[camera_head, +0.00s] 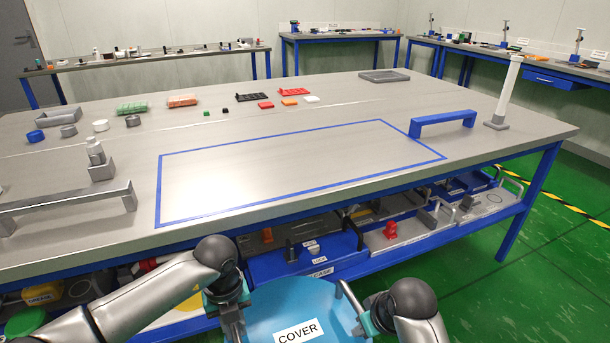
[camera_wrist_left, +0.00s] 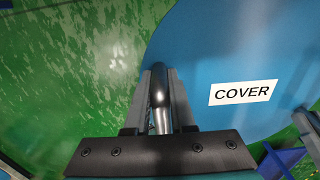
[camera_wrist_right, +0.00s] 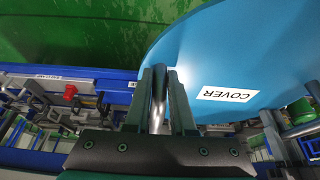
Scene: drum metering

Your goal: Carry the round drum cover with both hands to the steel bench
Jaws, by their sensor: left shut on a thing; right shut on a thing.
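The round blue cover (camera_head: 285,302) with a white COVER label is at the bottom of the head view, in front of the bench and below its top. My left gripper (camera_head: 232,312) is shut on a metal handle at the cover's left side; the left wrist view shows the bar (camera_wrist_left: 159,92) between its fingers. My right gripper (camera_head: 372,312) is shut on the handle at the right side, and the right wrist view shows that bar (camera_wrist_right: 158,90) between its fingers. The steel bench (camera_head: 330,110) stands ahead, with a blue outlined rectangle (camera_head: 290,213) on its top, empty inside.
A blue handle bar (camera_head: 443,120) and a white post (camera_head: 508,88) stand right of the rectangle. A grey bar (camera_head: 65,205), caps, and several small parts lie left and behind. A shelf below the top holds blue bins (camera_head: 300,262). Green floor is clear at right.

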